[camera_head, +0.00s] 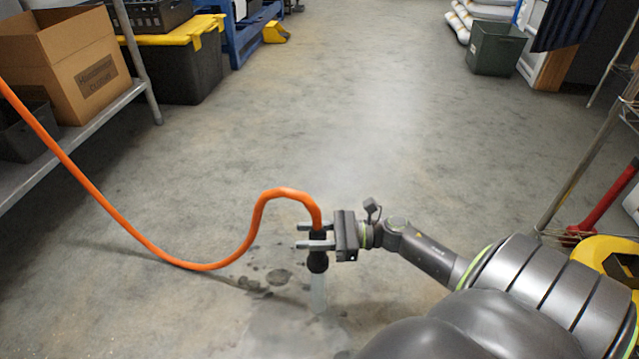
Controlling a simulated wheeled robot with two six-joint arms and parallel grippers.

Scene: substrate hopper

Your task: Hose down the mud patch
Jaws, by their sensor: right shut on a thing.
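My right gripper (316,235) is shut on the black hose nozzle (317,262), which points down at the floor. An orange hose (170,257) runs from the nozzle's top in a loop to the left edge of the view. A pale stream of water (318,293) comes out of the nozzle and meets the floor below it. Dark mud spots (278,277) lie on the concrete just left of the stream. The floor under the nozzle looks wet and pale. My left gripper is not in view.
A metal shelf (75,140) with cardboard boxes stands at left, beside a black bin with a yellow lid (185,60). A dark green bin (496,48) stands at back right. A red-handled tool (606,205) and something yellow (600,250) are at right. The middle floor is clear.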

